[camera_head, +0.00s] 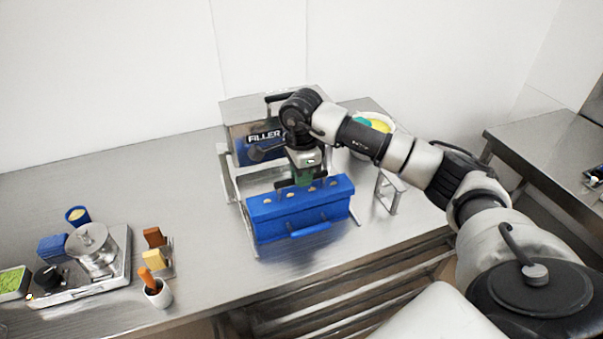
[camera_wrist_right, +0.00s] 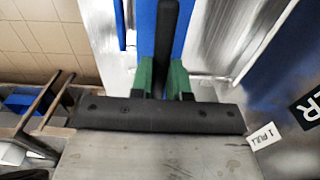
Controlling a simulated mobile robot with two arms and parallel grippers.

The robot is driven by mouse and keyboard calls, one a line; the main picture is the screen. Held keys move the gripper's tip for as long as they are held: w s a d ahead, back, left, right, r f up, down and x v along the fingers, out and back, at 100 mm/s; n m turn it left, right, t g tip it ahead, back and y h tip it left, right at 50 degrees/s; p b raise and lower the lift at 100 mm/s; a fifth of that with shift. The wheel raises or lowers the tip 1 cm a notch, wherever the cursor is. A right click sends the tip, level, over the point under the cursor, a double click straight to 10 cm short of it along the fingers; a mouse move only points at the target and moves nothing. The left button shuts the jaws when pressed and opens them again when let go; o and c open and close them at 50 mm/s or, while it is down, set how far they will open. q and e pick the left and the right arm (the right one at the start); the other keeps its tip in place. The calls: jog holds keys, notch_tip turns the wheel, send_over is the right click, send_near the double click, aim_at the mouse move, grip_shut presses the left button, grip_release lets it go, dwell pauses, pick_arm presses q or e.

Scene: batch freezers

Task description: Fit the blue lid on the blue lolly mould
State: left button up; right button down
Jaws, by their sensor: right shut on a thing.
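The blue lolly mould (camera_head: 300,214) stands upright in front of the filler, with a blue handle along its front. Several pale spots line its top. I cannot make out the blue lid as a separate piece, or tell whether the flat top is the lid. My right gripper (camera_head: 304,178) reaches down just over the top from behind. In the wrist view its green fingers (camera_wrist_right: 166,80) are shut on a dark bar (camera_wrist_right: 167,35), with blue surface behind it. I cannot tell what the bar belongs to. My left gripper is out of view.
The filler (camera_head: 264,137) stands right behind the mould. A metal stand (camera_head: 390,192) and a white bowl (camera_head: 388,120) are to the right. A metal pot (camera_head: 91,248), blue containers and a white cup (camera_head: 159,294) sit at the left. The table (camera_head: 190,180) between is clear.

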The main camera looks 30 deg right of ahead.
jog(key=shift+f+b, duration=0.25)
jog(key=shift+b, duration=0.35)
dwell(1.8)
jog(key=shift+f+b, duration=1.25)
jog(key=shift+b, duration=0.05)
dwell(1.3)
dwell(0.3)
jog(key=c, duration=1)
grip_release()
notch_tip(320, 180, up, 11)
jog(key=shift+f+b, duration=0.1)
jog(key=shift+b, duration=0.95)
